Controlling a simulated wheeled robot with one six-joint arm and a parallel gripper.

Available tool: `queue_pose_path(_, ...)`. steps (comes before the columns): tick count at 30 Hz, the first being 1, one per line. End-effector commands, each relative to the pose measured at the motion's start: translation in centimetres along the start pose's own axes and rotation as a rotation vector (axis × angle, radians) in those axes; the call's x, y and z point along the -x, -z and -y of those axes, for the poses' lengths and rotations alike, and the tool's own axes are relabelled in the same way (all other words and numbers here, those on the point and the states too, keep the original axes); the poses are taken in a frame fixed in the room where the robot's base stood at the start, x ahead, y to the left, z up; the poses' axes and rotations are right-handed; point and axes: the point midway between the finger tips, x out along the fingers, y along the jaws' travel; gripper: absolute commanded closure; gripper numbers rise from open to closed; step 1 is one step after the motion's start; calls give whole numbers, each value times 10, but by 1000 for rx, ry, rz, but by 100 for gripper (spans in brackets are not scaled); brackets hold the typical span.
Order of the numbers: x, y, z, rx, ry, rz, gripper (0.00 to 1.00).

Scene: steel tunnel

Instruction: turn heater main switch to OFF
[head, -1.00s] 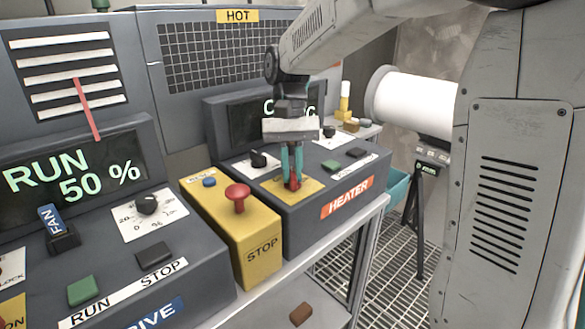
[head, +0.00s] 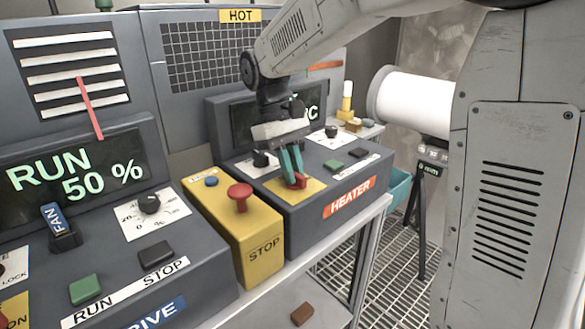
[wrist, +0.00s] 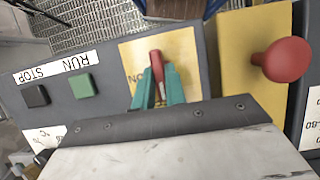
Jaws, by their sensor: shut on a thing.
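The heater panel (head: 316,207) is a dark box with an orange HEATER label. Its main switch, a red handle (head: 301,181), stands on a yellow plate (head: 312,191). In the wrist view the red handle (wrist: 157,66) sits between the teal fingers on the yellow plate (wrist: 187,44). My gripper (head: 296,178) is shut on the red handle, with its fingers tilted in the head view. Part of the plate's lettering is hidden by the fingers, so the switch position cannot be read.
A yellow STOP box with a red mushroom button (head: 239,192) stands just left of the heater panel. Green (head: 333,165) and black (head: 359,153) buttons and a dark knob (head: 331,131) are on the panel close by. A white roll (head: 413,101) is at the right.

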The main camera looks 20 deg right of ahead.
Motion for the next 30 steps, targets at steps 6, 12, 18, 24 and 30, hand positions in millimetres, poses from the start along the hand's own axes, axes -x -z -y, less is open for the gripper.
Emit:
queue_pose_path(6, 2, 1, 0, 11, -6, -6, 100)
queue_pose_path(12, 2, 1, 0, 10, -6, -6, 100)
queue_pose_path(18, 1, 0, 0, 10, -5, -4, 65)
queue_pose_path(24, 1, 0, 0, 9, -5, -2, 65)
queue_pose_path(30, 20, 1, 0, 9, -5, -5, 65)
